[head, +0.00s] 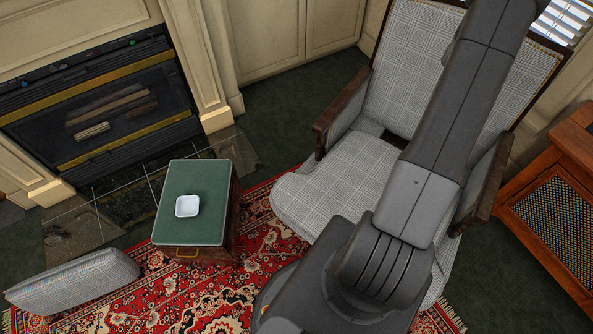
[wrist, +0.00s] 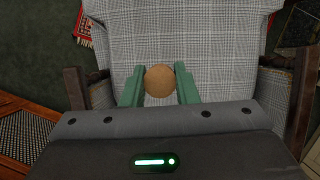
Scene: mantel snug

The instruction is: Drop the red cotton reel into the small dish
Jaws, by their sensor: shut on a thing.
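The small dish (head: 187,206) is white and square with rounded corners. It stands upright on the green top of a small wooden chest in the head view, and no contents show in it. In the wrist view my gripper (wrist: 159,70) has its green fingers shut on a round tan-brown thing (wrist: 160,82). This looks like the wooden end of the cotton reel seen end-on; no red shows. The gripper is over the checked armchair in that view, away from the dish. The head view does not show the gripper, only my arm.
The small chest (head: 205,171) stands on a red patterned rug (head: 240,305) between the fireplace (head: 100,105) and the grey checked armchair (head: 340,165). A checked cushion (head: 75,281) lies at the lower left. A wooden cabinet (head: 570,150) stands at the right. The chest top around the dish is clear.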

